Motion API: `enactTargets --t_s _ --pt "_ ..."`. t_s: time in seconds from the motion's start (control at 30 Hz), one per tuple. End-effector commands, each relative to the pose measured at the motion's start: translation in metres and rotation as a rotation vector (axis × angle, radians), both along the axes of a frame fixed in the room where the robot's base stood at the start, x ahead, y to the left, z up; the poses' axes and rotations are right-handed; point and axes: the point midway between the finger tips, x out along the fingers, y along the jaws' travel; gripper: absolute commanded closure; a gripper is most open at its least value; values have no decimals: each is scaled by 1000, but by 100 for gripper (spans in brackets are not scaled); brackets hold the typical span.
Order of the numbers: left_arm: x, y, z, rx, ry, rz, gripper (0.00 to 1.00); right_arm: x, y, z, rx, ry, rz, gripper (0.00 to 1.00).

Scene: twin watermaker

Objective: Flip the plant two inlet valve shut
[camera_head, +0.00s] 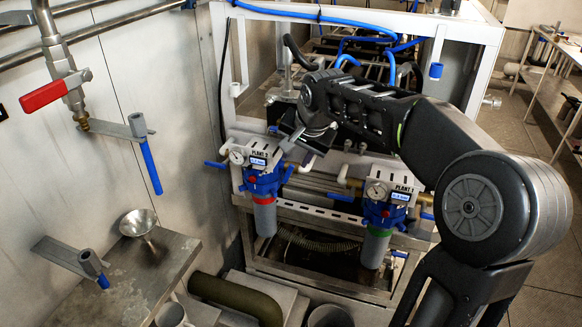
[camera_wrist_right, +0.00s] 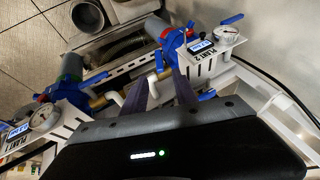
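The plant two unit (camera_head: 262,160) is a white bracket with a gauge and a blue-headed filter with a red ring. It also shows in the right wrist view (camera_wrist_right: 205,58). A blue lever (camera_head: 215,164) sticks out level on its left side, and this lever shows at the top of the wrist view (camera_wrist_right: 232,19). Another blue piece (camera_wrist_right: 207,95) shows near the fingers. I cannot tell which is the inlet valve. My right gripper (camera_head: 294,139) is beside and above the unit, with its fingers (camera_wrist_right: 160,93) apart and nothing seen held. My left gripper is not in view.
The plant one unit (camera_head: 385,195) stands to the right, under my right arm. White frame posts (camera_head: 222,60) and pipes surround both units. A red-handled wall valve (camera_head: 42,95) and a metal bench (camera_head: 120,275) with a funnel (camera_head: 138,222) are at the left.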

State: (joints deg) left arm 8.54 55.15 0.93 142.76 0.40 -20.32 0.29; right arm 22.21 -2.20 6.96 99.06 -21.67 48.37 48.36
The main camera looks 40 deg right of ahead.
Motion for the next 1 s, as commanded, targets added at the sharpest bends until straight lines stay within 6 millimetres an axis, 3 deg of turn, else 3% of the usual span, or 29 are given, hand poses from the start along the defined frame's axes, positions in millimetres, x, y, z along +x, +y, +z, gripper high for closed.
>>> enactTargets --t_s 0.17,0.6,0.93,1.0 --pt "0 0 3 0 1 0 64 5 -1 -10 1 3 0 65" --pt "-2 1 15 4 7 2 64 35 -9 -63 1 3 1 65" --pt "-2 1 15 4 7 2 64 37 -10 -68 0 1 1 65" --pt "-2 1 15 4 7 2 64 37 -10 -68 0 1 1 70"
